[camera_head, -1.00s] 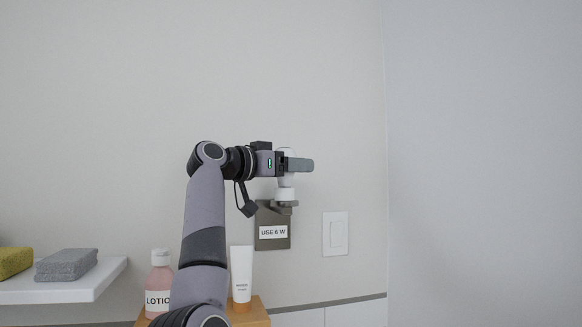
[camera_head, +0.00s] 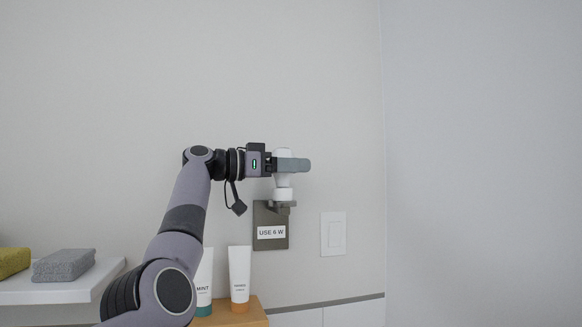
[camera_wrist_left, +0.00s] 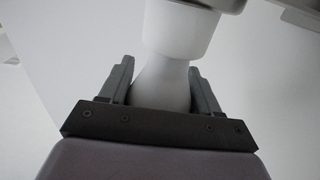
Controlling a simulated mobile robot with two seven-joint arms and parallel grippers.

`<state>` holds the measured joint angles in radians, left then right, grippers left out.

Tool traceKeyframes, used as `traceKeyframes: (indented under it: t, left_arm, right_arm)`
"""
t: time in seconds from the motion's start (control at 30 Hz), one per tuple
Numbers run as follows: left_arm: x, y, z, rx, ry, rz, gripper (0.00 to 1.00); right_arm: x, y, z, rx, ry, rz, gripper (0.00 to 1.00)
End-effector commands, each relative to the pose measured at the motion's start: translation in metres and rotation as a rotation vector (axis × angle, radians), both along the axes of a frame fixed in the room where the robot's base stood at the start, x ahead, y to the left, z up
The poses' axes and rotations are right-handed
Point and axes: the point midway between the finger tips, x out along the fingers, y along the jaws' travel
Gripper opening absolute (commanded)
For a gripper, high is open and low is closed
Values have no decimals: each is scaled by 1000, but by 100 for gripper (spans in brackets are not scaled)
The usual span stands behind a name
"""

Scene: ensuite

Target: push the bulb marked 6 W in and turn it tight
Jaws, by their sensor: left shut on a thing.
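My left gripper (camera_head: 292,165) is shut on the white bulb (camera_head: 283,180), which stands upright at the wall fixture. The bulb also shows in the left wrist view (camera_wrist_left: 163,82) between the two fingers (camera_wrist_left: 160,85), its narrow end toward a white collar (camera_wrist_left: 178,32). In the head view the bulb's lower end meets the white socket (camera_head: 283,194) on the grey wall bracket (camera_head: 270,218), labelled "USE 6 W". I cannot tell how deep the bulb sits. No marking on the bulb is readable. My right gripper is not in view.
A light switch (camera_head: 333,234) is on the wall right of the bracket. Below stand two tubes, one marked MINT (camera_head: 204,282) and one white with an orange cap (camera_head: 240,275), on a wooden surface (camera_head: 245,315). A white shelf (camera_head: 70,290) with folded cloths is at left.

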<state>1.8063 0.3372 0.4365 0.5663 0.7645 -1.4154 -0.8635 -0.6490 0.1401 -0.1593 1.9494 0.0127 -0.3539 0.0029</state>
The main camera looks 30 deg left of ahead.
Motion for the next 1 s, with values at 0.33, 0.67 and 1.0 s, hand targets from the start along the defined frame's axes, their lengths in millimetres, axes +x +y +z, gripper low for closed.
traceKeyframes:
  t: [0.33,0.67,1.0]
  left_arm:
    - [2,0,-4,2,10,0,65]
    - [1,0,-2,2,5,1,92]
    - [-30,26,-5,1,3,6,92]
  right_arm:
    - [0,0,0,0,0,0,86]
    - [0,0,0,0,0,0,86]
    - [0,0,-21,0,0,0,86]
